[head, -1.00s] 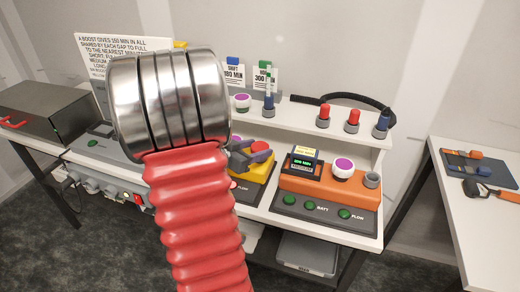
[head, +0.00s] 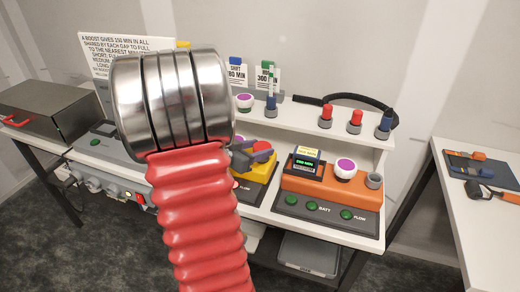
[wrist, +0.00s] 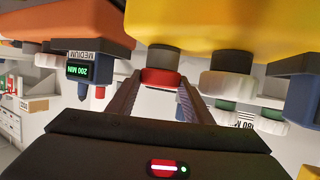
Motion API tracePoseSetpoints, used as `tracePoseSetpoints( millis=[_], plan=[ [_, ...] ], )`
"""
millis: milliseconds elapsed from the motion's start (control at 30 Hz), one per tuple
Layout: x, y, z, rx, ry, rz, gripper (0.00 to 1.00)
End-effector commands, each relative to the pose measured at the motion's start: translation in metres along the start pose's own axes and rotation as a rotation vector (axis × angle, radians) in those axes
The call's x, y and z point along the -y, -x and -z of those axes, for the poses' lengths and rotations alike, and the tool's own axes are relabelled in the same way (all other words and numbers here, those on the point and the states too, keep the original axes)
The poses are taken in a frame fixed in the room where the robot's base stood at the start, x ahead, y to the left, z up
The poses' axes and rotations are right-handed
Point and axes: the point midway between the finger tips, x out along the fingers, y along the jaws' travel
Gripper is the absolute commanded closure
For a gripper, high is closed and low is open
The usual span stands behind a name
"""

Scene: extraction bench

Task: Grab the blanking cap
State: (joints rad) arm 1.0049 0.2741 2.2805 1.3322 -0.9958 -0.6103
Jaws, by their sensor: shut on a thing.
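A red cap (wrist: 162,78), which looks like the blanking cap, is between my gripper's fingers (wrist: 160,84) in the wrist view, which appears upside down. My gripper is shut on it. The cap sits at the end of a dark grey port on the yellow unit (wrist: 220,22) and appears to touch it; I cannot tell whether it is loose. In the head view my gripper (head: 244,158) is at the yellow unit (head: 259,170), with the red cap (head: 263,147) partly showing beside the fingers.
An orange unit (head: 330,188) with a purple-topped knob stands right of the yellow one. A shelf (head: 318,131) behind holds red and blue plugs. A side table (head: 480,215) with tools is at the right. My red ribbed arm hides part of the bench.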

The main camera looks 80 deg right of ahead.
Motion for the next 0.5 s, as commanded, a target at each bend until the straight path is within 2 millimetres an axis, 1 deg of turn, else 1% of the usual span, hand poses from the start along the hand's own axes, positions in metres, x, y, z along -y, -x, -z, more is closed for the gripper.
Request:
tracePoseSetpoints(
  millis=[167,267,500],
  plan=[
    [0.001,0.004,0.011,-0.002,-0.003,0.001,0.80],
    [0.000,0.008,0.022,-0.003,-0.005,0.001,0.80],
    [0.000,0.021,0.058,-0.002,-0.006,0.001,0.80]
  ],
)
